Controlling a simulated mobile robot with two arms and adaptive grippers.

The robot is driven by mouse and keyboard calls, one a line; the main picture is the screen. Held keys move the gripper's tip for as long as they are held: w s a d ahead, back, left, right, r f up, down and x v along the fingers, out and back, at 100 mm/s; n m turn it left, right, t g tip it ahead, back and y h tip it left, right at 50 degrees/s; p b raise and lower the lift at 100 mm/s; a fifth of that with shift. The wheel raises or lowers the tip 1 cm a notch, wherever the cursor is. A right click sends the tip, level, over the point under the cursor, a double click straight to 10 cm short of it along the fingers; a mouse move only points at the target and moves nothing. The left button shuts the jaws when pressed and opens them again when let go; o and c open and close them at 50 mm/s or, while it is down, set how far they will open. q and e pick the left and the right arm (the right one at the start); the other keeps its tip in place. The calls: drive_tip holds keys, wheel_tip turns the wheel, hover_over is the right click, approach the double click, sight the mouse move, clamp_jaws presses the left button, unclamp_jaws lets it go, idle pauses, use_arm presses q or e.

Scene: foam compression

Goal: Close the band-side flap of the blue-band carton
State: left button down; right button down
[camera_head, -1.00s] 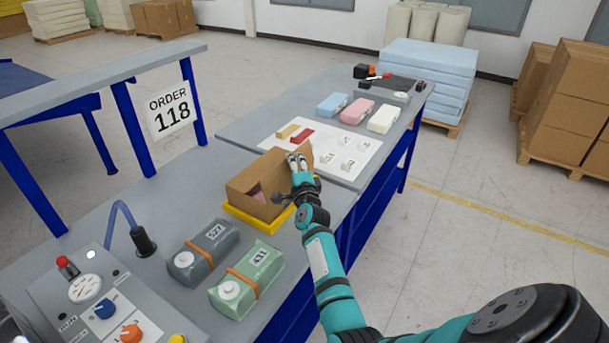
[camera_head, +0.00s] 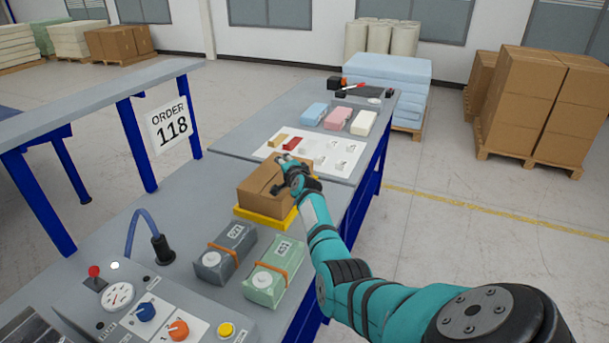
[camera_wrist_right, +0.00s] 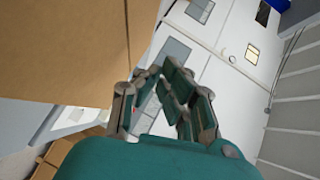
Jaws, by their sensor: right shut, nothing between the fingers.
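The brown carton (camera_head: 262,201) stands on a yellow tray (camera_head: 268,220) at the middle of the bench. Brown flap panels (camera_head: 262,178) cover most of its top; I cannot tell how flat they lie. No blue band shows on the sides I see. My right gripper (camera_head: 284,166) is shut and empty at the carton's far right top edge, and it hides part of that edge. In the right wrist view my gripper fingers (camera_wrist_right: 165,97) are beside a large brown cardboard surface (camera_wrist_right: 65,45). My left gripper is not in view.
A grey pack (camera_head: 225,252) and a green pack (camera_head: 272,275) lie in front of the carton. A control panel (camera_head: 150,312) is at the near left. A white sheet (camera_head: 335,147) with small blocks lies behind the carton, with three coloured blocks beyond it.

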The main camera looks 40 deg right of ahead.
drive_tip(key=shift+w+d+f+n+g, duration=0.2)
drive_tip(key=shift+w+f+n+g, duration=0.1)
drive_tip(key=shift+w+f+g, duration=0.1)
drive_tip(key=shift+f, duration=0.1)
drive_tip(key=shift+w+a+f, duration=0.1)
drive_tip(key=shift+a, duration=0.1)
drive_tip(key=shift+w+a+f, duration=0.1)
drive_tip(key=shift+a+f, duration=0.05)
drive_tip(key=shift+f, duration=0.1)
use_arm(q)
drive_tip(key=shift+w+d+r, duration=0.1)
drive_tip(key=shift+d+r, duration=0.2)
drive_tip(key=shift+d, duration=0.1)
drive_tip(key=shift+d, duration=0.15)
